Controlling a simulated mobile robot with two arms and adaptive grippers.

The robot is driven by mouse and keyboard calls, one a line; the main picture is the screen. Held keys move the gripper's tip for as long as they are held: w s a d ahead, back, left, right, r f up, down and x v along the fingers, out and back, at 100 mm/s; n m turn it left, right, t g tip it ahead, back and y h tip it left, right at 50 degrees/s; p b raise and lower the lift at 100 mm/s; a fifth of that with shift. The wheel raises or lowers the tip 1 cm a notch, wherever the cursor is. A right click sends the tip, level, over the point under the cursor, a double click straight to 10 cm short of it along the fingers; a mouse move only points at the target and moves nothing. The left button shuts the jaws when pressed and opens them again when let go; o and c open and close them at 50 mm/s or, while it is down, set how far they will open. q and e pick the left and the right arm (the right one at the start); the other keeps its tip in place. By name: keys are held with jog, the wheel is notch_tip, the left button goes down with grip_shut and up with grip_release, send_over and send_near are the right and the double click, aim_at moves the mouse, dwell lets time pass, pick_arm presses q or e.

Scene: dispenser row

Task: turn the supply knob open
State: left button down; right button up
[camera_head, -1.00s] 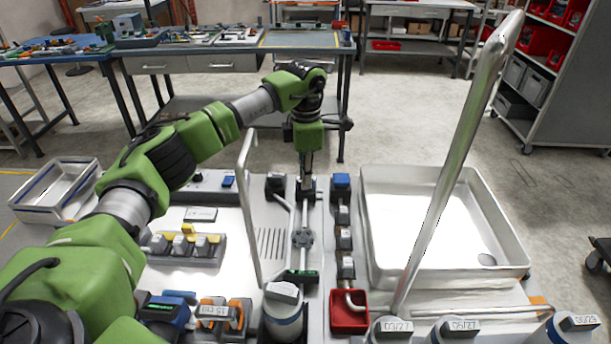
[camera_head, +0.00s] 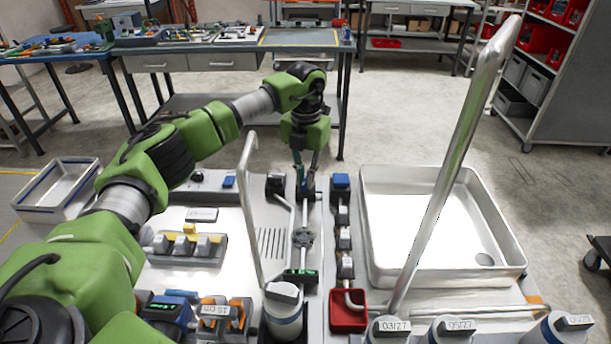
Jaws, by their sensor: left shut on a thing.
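My left gripper (camera_head: 305,178) points down at the far end of the middle pipe line. Its two fingers reach down onto a small dark knob at the head of the metal pipe (camera_head: 304,214), and it is shut on it. I take this to be the supply knob; the fingers hide most of it, so its exact angle cannot be read. A round grey fitting (camera_head: 303,238) sits lower on the same pipe, above a small green-lit display (camera_head: 301,276). My right gripper is not in view.
A large white basin (camera_head: 440,262) stands to the right of the pipe line. Tall metal rails (camera_head: 455,165) rise in front of it. A red cup (camera_head: 348,311) and labelled canisters (camera_head: 389,330) are near the front. A row of small blocks (camera_head: 343,215) stands close right of the gripper.

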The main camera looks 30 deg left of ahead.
pick_arm(q)
jog(key=shift+w+r+n, duration=0.1)
jog(key=shift+r+n, duration=0.05)
jog(key=shift+n, duration=2.05)
jog(key=c, duration=2.1)
grip_release()
notch_tip(320, 180, up, 12)
